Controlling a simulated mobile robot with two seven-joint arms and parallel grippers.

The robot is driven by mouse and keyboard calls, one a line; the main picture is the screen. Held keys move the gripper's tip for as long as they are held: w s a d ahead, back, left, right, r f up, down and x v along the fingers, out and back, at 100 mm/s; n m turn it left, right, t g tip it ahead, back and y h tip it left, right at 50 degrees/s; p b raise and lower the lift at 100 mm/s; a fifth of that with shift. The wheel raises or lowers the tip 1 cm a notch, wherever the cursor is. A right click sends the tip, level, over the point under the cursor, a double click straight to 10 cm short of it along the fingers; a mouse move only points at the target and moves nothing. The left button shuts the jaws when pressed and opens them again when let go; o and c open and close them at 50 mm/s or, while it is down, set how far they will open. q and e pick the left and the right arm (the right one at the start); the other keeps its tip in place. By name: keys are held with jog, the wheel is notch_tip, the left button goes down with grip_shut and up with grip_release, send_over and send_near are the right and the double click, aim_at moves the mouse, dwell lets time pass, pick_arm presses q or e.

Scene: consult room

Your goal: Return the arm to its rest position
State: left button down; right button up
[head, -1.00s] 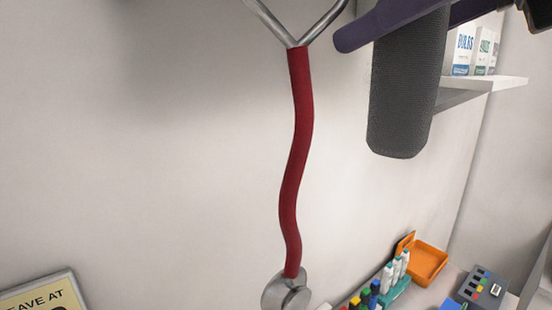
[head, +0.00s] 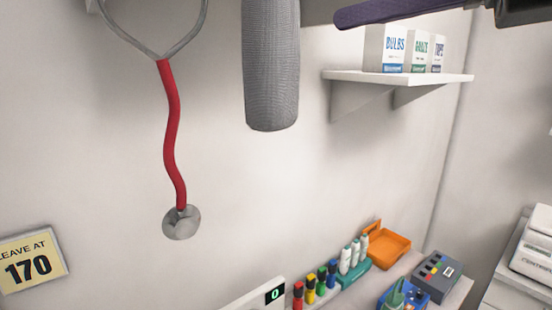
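A dark purple finger of my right gripper (head: 400,12) comes in from the upper right, joined to a dark body at the top right corner. Only this one finger shows clearly, and the rest is cut off by the top edge, so its opening cannot be told. The finger lies to the right of a grey textured cylinder (head: 271,70) that hangs down from the top edge, with a visible gap between them. Nothing is seen held in the visible part of the gripper. My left gripper is not in view.
A red stethoscope (head: 172,130) hangs at the left. A white shelf (head: 400,76) carries several boxes (head: 394,48). Below are coloured-cap bottles (head: 321,282), an orange tray (head: 385,247) and a grey device (head: 436,275). A "LEAVE AT 170" sign (head: 30,260) is at lower left.

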notch_tip(320, 180, up, 6)
jog(key=s+a+m+y, duration=0.2)
jog(key=s+m+y, duration=0.1)
jog(key=y, duration=0.2)
jog(key=w+d+r+m+t+h+p, duration=0.1)
jog(key=d+r+m+t+h, duration=0.1)
jog(key=d+m+t, duration=0.4)
jog(key=w+d+r+m+t+h+p, duration=0.1)
jog(key=d+r+m+t+h, duration=0.1)
jog(key=m+t, duration=0.65)
jog(key=w+d+f+m+g+h+p, duration=0.1)
jog(key=d+f+m+g+h, duration=0.1)
jog(key=d+f+m+h, duration=0.65)
jog(key=w+d+f+m+g+h+p, duration=0.1)
jog(key=d+f+m+g+h, duration=0.15)
jog(key=f+m+h, duration=0.6)
jog(key=s+f+m+g, duration=0.55)
jog(key=f+m, duration=0.25)
jog(key=f, duration=0.2)
jog(key=s+a+f+g+y, duration=0.1)
jog(key=s+a+f+g, duration=0.1)
jog(key=s+f+g, duration=0.2)
jog(key=s+a+f+m+g+y, duration=0.1)
jog(key=s+f+g, duration=0.4)
jog(key=s, duration=0.6)
jog(key=shift+s+a+f+y+p, duration=0.3)
jog(key=shift+a+f+p, duration=0.15)
jog(key=shift+a+f, duration=0.15)
